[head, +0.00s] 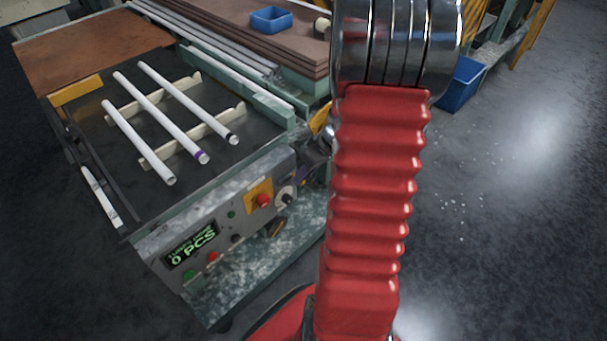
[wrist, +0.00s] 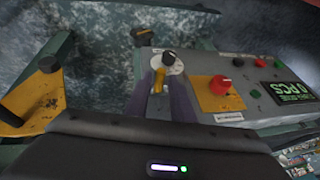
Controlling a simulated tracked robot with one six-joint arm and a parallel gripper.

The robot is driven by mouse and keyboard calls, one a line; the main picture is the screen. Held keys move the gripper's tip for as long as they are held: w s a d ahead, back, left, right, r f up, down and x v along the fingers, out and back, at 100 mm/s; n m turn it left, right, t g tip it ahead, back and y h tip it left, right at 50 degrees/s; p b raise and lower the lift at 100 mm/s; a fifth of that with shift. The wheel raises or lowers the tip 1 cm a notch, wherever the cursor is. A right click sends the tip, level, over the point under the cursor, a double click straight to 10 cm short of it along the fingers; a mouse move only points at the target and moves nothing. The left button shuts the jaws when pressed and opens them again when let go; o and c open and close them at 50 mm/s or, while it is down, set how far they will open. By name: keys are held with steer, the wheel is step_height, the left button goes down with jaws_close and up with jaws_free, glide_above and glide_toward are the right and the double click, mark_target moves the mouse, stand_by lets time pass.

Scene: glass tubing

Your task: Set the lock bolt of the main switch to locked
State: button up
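The main switch (wrist: 172,63) is a pale round plate with a black knob on the control panel in the wrist view. It also shows in the head view (head: 286,195), at the panel's right end. A small yellow lock bolt (wrist: 158,81) sits at the edge of the plate. My gripper (wrist: 160,82) has one finger on each side of the bolt, with a gap between the fingers. Whether either finger touches the bolt cannot be told. In the head view my gripper (head: 316,150) is partly hidden behind my red arm.
A red button on a yellow plate (wrist: 216,99) stands close beside the switch. The green display (head: 192,246) reads 0 PCS. White tubes (head: 165,117) lie on racks on the machine's dark top. A blue bin (head: 461,84) stands at right; open floor lies before it.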

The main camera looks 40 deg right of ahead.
jaws_close()
